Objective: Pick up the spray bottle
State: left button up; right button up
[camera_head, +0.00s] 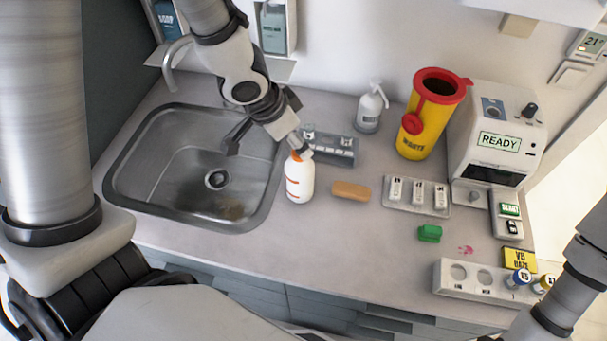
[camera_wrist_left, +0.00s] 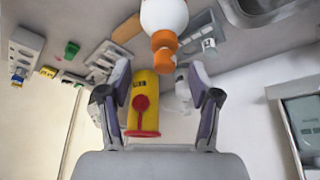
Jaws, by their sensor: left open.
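The spray bottle (camera_head: 299,180) is white with an orange top and stands upright on the counter just right of the sink. My left gripper (camera_head: 266,143) is open above and beside it, with one finger over the sink side and the other close to the bottle's orange top, partly hiding it. In the left wrist view the bottle (camera_wrist_left: 165,17) shows at the top, its orange neck pointing toward the space between the spread fingers of my left gripper (camera_wrist_left: 160,72). Nothing is held. My right gripper is out of view; only part of the right arm shows.
The sink (camera_head: 165,195) lies left of the bottle. A grey tray (camera_head: 335,150) stands behind it and a tan block (camera_head: 351,190) to its right.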

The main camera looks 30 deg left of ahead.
aim_at(297, 156)
pick_arm(q)
jog(key=f+b, duration=0.2)
jog(key=f, duration=0.1)
jog(key=shift+s+f, duration=0.15)
jog(key=shift+s, duration=0.05)
jog(key=shift+w+f, duration=0.9)
jog(key=shift+w, duration=0.3)
jog(key=shift+w+d, duration=0.1)
jog(key=shift+w, duration=0.15)
jog(key=shift+s+r, duration=0.1)
jog(key=shift+s, duration=0.05)
jog(key=shift+c, duration=0.3)
jog(key=shift+s+r, duration=0.25)
jog(key=shift+s, duration=0.3)
jog(key=c, duration=1.1)
jog(key=shift+w+f, duration=0.1)
jog(key=shift+w, duration=0.15)
grip_shut()
